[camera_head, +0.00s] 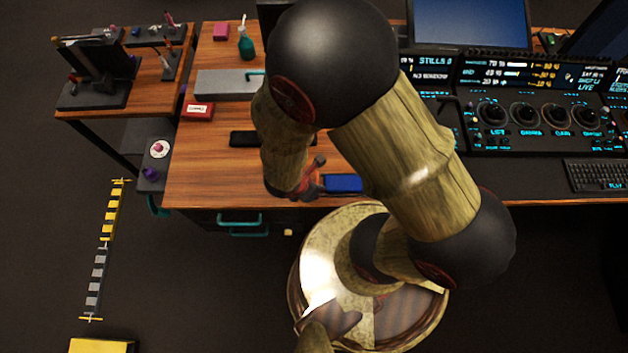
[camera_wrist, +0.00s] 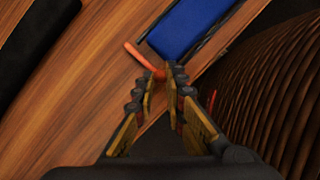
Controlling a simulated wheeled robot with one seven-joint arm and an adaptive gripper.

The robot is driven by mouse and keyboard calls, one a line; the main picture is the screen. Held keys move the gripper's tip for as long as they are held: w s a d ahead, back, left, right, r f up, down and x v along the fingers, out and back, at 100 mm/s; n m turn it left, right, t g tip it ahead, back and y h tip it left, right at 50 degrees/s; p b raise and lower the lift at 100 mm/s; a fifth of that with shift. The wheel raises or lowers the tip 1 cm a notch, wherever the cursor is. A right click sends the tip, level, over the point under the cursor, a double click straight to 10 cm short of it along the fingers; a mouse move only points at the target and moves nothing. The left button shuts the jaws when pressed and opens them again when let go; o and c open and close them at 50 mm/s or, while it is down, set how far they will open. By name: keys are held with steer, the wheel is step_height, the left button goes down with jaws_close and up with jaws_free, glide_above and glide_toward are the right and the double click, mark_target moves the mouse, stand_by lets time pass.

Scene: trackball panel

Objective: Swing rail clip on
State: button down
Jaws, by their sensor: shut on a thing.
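A slim orange-red lever, which looks like the rail clip, shows in the wrist view (camera_wrist: 144,58). It slants up and left from between my fingertips. My gripper (camera_wrist: 161,78) is shut on its lower end, and the fingers hide that part. In the head view my gripper (camera_head: 312,182) is low at the desk's front edge, just left of a blue pad (camera_head: 343,183). The blue pad also shows in the wrist view (camera_wrist: 194,24), with a dark edge, just beyond the fingertips. I cannot tell how the clip meets its rail.
The wooden desk (camera_head: 215,165) has a black slab (camera_head: 244,139), a red box (camera_head: 197,111) and a grey block (camera_head: 222,84) to the left. A console with knobs (camera_head: 525,115) and a keyboard (camera_head: 597,175) stand right. My arm covers the desk's middle.

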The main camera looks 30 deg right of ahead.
steer(key=shift+s, duration=0.1)
steer(key=c, duration=1.8)
jaws_free()
steer(key=shift+d, duration=0.1)
steer(key=shift+o, duration=0.2)
steer(key=w+v, duration=0.1)
steer(key=v, duration=1.1)
steer(key=shift+s, duration=0.45)
steer(key=shift+f, duration=0.1)
